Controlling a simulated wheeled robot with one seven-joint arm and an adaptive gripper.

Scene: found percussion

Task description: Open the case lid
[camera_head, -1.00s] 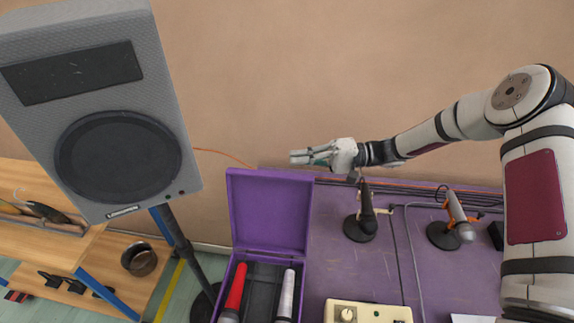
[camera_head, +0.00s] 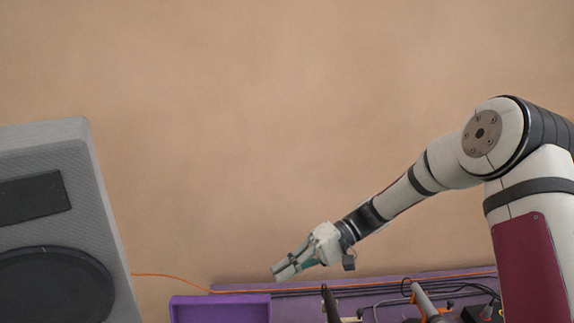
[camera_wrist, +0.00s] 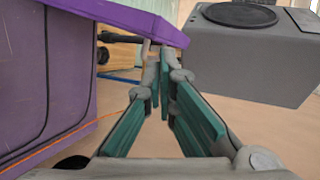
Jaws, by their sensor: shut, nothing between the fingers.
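The purple case lid (camera_head: 220,309) shows only as its top part at the bottom edge of the head view; the case body is out of that frame. In the wrist view, a purple panel edge (camera_wrist: 125,16) and a grey-lined purple panel fill the left; I cannot tell exactly which parts of the case they are. My gripper (camera_head: 277,275) is shut and empty, above and to the right of the lid in the head view, fingers pointing down-left. Its closed fingers (camera_wrist: 158,62) appear beside the purple edge in the wrist view; contact is unclear.
A grey speaker (camera_head: 100,235) stands at the left; it also shows in the wrist view (camera_wrist: 250,55). Microphones on stands (camera_head: 424,301) and cables are on the purple table right of the lid.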

